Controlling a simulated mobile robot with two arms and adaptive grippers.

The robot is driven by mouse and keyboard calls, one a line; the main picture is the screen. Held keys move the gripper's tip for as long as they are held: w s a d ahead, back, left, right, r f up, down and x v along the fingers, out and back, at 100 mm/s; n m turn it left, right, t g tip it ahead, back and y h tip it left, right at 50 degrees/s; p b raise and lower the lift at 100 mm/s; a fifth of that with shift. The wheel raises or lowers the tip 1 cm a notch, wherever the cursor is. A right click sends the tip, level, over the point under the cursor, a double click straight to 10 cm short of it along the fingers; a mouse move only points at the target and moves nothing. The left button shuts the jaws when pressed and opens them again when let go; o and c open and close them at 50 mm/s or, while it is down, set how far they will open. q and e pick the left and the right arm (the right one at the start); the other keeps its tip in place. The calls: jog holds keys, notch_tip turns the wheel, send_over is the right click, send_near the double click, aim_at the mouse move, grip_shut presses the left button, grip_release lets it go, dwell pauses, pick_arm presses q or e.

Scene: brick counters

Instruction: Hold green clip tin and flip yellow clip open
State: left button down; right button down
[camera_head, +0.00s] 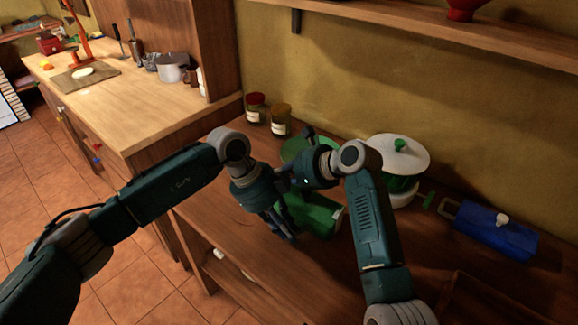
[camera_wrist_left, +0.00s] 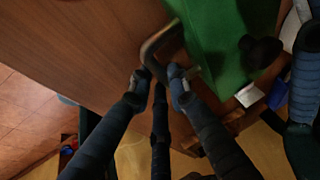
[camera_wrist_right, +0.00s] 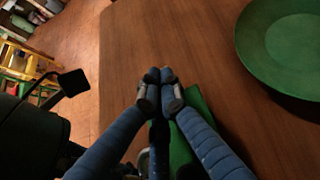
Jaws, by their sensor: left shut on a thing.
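The green tin (camera_head: 320,214) sits on the wooden counter below my two wrists and is partly hidden by them. In the left wrist view the tin (camera_wrist_left: 222,35) shows a black knob (camera_wrist_left: 260,50) and a bent metal handle (camera_wrist_left: 153,44) at its side. My left gripper (camera_wrist_left: 158,80) is shut on this handle. My right gripper (camera_wrist_right: 160,76) has its fingertips together, with nothing visible between them. A green edge of the tin (camera_wrist_right: 190,115) shows beside and below its fingers. I cannot make out a yellow clip in any view.
A green plate (camera_wrist_right: 290,45) lies close by on the counter. Two jars (camera_head: 281,121) (camera_head: 255,108) and a white-lidded green pot (camera_head: 397,156) stand behind. A blue tin (camera_head: 495,232) is at the right. The counter's front edge is near the left gripper.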

jog(key=v, duration=0.4)
jog(key=r+v, duration=0.1)
jog(key=v, duration=0.3)
jog(key=a+r+v, duration=0.1)
jog(key=v, duration=0.3)
jog(key=shift+w+d+r, duration=0.15)
jog(key=shift+w+d, duration=0.05)
jog(key=d+f, duration=0.1)
jog(key=s+d, duration=0.1)
jog(key=s+d+f, duration=0.1)
jog(key=shift+d+f, duration=0.3)
jog(key=shift+d, duration=0.1)
jog(key=shift+a, duration=0.1)
